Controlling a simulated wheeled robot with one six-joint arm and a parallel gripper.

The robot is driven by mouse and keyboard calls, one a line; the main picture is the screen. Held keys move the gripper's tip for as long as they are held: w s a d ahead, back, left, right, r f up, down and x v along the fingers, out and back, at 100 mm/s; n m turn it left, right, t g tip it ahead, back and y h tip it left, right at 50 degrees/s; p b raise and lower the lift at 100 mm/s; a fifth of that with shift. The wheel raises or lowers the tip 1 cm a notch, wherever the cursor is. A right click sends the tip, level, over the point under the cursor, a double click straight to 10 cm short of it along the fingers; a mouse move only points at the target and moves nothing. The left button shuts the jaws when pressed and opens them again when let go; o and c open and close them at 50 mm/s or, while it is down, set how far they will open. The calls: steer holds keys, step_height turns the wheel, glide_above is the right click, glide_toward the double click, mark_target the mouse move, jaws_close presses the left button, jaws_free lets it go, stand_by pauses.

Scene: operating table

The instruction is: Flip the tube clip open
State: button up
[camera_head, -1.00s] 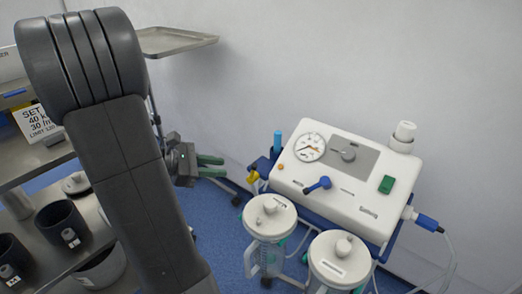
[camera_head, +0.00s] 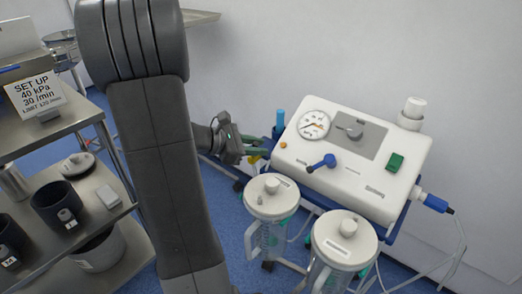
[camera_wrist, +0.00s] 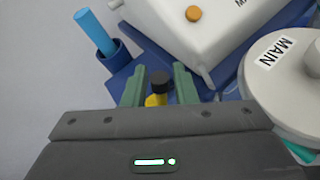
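My gripper (camera_head: 264,152) reaches from the left toward the front left corner of the white suction unit (camera_head: 345,150). In the wrist view its two green fingers (camera_wrist: 158,78) are apart. A small yellow piece (camera_wrist: 155,100) with a black top (camera_wrist: 160,79) shows in the gap between them. I cannot tell whether either finger touches it. This may be the tube clip; its lower part is hidden behind the gripper body. In the head view the yellow piece (camera_head: 254,160) is mostly hidden by the fingers.
A light-blue cylinder (camera_wrist: 95,32) stands in a dark-blue holder left of the fingers. A lidded canister marked MAIN (camera_wrist: 285,75) is close on the right. A second canister (camera_head: 344,240) stands beyond it. A metal shelf (camera_head: 75,205) with dark cups is at left.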

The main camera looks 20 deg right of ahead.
steer(key=shift+x, duration=0.8)
jaws_close()
steer(key=shift+r, duration=0.1)
steer(key=shift+w+a+r+n+g+h+p, duration=0.1)
steer(key=shift+w+a+n+g+h+p, duration=0.25)
steer(key=shift+p, duration=0.5)
steer(key=shift+w+a+r+n+g+h+p, duration=0.15)
steer(key=shift+w+n+h+p, duration=0.1)
steer(key=shift+n+h+p, duration=0.4)
steer(key=shift+d+f, duration=0.1)
jaws_free()
